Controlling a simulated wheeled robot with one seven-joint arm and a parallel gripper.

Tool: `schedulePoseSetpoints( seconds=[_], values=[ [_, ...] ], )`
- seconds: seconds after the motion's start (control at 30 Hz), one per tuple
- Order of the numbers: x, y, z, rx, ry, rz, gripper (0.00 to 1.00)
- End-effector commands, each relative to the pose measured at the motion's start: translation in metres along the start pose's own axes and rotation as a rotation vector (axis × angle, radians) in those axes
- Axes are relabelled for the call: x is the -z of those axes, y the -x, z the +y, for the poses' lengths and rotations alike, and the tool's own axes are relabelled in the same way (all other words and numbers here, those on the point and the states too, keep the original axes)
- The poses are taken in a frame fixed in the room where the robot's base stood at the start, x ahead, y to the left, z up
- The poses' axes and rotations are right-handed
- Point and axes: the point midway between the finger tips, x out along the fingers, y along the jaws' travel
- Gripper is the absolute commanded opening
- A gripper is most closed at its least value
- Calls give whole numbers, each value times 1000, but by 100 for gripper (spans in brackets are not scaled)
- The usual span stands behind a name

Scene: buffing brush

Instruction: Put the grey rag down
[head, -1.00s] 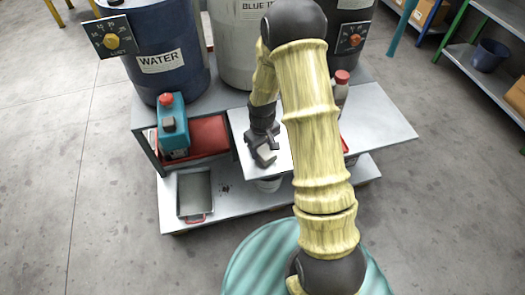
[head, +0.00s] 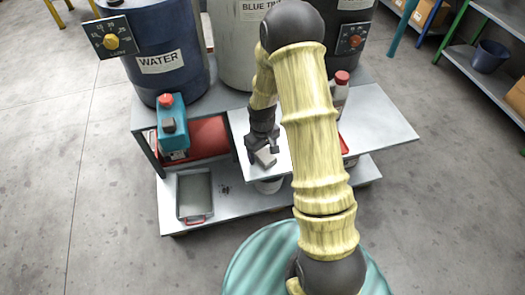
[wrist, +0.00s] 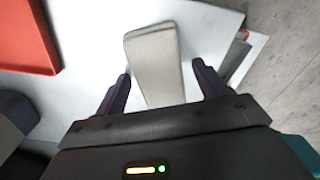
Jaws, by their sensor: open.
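The grey rag (head: 266,158) is a pale, folded, block-like piece at the front left of the light worktop (head: 375,125). In the wrist view the rag (wrist: 155,62) shows between and beyond my two fingers, with a visible gap on each side. My gripper (head: 263,153) is open just over it in the head view. The wrist view shows the open fingers (wrist: 160,83) spread wider than the rag. The rag appears to lie on the white surface; its near end is hidden by the gripper body.
A teal can (head: 172,128) with a red cap stands at the left. A grey tray (head: 194,196) lies on the lower shelf. A bottle with a red cap (head: 341,90) stands behind my arm. The blue WATER drum (head: 160,50) is at the back. The worktop's right part is clear.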

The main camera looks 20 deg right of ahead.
Motion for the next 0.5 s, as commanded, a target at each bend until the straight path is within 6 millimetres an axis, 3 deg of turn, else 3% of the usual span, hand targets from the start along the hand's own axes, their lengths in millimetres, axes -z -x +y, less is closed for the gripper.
schedulePoseSetpoints(
  seconds=[0.5],
  values=[
    [0, 92, 0, -1, -1, 4, 72]
  ],
)
